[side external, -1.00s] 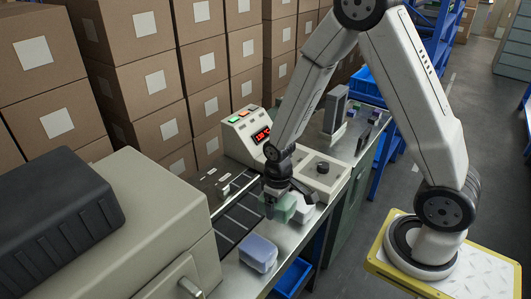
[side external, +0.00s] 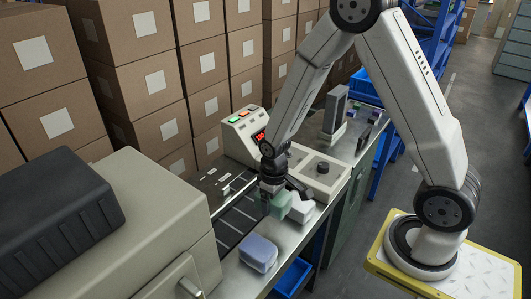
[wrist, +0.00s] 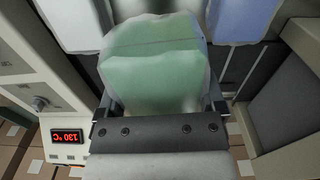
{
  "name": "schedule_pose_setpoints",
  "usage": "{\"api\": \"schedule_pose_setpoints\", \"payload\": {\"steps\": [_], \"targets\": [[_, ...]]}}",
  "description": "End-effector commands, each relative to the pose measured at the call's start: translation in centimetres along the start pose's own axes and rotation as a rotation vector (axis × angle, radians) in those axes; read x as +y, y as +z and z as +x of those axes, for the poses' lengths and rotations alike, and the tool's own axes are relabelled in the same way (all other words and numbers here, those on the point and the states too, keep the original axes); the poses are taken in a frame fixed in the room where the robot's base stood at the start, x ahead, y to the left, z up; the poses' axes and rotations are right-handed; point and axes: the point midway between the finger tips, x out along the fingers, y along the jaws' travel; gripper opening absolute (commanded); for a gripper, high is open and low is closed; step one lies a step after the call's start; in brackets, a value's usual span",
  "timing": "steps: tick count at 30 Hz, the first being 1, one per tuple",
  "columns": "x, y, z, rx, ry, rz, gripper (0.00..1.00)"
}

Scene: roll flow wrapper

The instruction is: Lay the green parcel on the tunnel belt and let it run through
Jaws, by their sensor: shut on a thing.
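The green parcel (side external: 280,204), in a clear film, is held between the fingers of my gripper (side external: 276,200). In the wrist view the green parcel (wrist: 150,75) fills the middle, with a finger of my gripper (wrist: 160,108) on each side. The dark tunnel belt (side external: 232,222) lies just left of the parcel in the side view. The parcel is beside the belt or over its right edge; I cannot tell its exact height. The beige tunnel housing (side external: 160,205) stands at the belt's near end.
A white parcel (side external: 300,208) sits close to the right of the green one. A blue parcel (side external: 258,253) lies on the steel bench nearer the camera. A control box (side external: 245,135) with a red display stands behind. A blue bin (side external: 293,276) is below the bench.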

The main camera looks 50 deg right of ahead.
Motion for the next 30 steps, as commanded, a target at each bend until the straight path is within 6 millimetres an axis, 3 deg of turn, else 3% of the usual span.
{"api": "schedule_pose_setpoints", "payload": {"steps": [15, 22, 30], "targets": [[3.6, -7.7, 2.5, 0.0, 0.0, 0.043, 0.14], [4.6, -9.5, 3.1, 0.0, 0.0, 0.054, 0.14], [4.8, -9.8, 3.2, 0.0, 0.0, 0.055, 0.14]]}}
